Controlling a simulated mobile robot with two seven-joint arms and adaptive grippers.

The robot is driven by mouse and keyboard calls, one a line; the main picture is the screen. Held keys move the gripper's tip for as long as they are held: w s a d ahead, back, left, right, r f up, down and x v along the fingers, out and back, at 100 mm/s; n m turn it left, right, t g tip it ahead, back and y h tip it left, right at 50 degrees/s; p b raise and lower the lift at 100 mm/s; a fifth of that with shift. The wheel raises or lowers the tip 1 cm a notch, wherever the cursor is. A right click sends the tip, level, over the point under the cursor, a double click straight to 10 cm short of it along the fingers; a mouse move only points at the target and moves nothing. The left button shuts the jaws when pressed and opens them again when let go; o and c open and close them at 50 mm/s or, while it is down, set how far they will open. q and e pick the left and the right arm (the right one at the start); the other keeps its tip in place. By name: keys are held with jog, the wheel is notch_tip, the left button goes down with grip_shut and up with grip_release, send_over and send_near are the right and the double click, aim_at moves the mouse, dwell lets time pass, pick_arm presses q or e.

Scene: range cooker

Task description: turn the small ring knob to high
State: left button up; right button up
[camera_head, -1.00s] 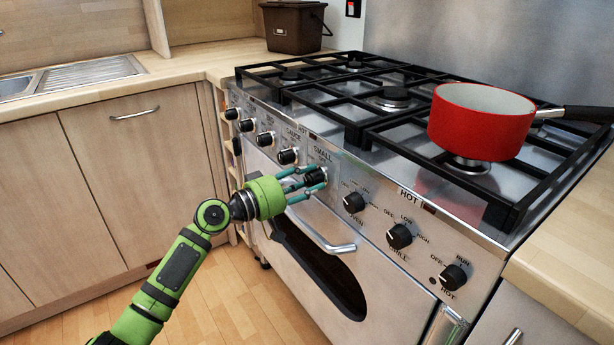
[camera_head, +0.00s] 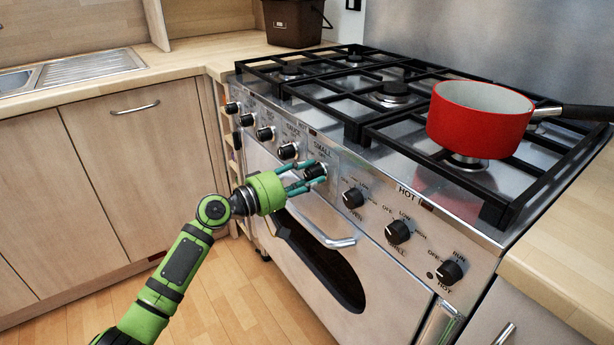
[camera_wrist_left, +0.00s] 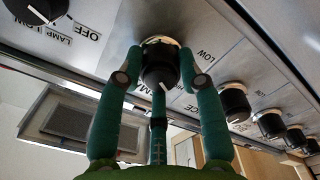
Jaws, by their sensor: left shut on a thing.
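The small ring knob (camera_head: 316,171) is a black knob on the cooker's front panel, under the word SMALL. My left gripper (camera_head: 309,178) is shut on it, with its teal fingers around its sides. In the left wrist view the small ring knob (camera_wrist_left: 160,65) sits between two fingers of the left gripper (camera_wrist_left: 164,72), with a third finger below. A pale pointer mark shows on its face. A LOW label is on the panel beside it; the fingers hide part of the other lettering. My right gripper is not in view.
Other black knobs line the panel on both sides, including the oven knob (camera_head: 352,198). An oven door handle (camera_head: 325,238) runs below my gripper. A red pan (camera_head: 478,120) stands on the hob at the right. The floor (camera_head: 235,290) in front looks clear.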

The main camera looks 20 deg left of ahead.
pick_arm(q)
jog(key=o, duration=1.1)
jog(key=shift+a+r, duration=0.1)
jog(key=shift+r, duration=0.1)
jog(key=shift+o, duration=0.2)
jog(key=shift+f, duration=0.1)
jog(key=v, duration=1.2)
jog(key=shift+f, duration=0.1)
